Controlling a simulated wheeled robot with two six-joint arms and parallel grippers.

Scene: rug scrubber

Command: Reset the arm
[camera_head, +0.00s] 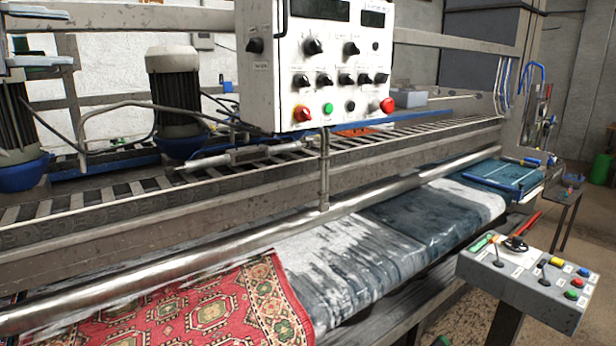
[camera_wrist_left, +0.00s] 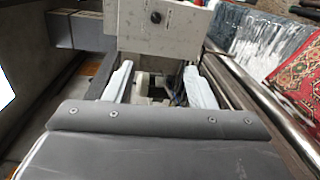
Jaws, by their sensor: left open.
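My left gripper (camera_head: 62,36) shows at the upper left edge of the head view, its pale fingers cut off by the frame. In the left wrist view the two pale fingers (camera_wrist_left: 158,82) stand apart with nothing between them. The white control panel (camera_wrist_left: 158,30) is beyond the fingertips there. My right gripper is in neither view. The red patterned rug (camera_head: 200,306) lies at the front of the rug machine, beside a wet grey and white stretch (camera_head: 345,255).
The hanging control panel (camera_head: 335,60) has knobs and buttons. A long metal roller (camera_head: 250,240) crosses the machine. Motors (camera_head: 175,95) stand at the left. A smaller control box (camera_head: 530,275) with levers stands at the right, with open floor (camera_head: 590,230) beyond it.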

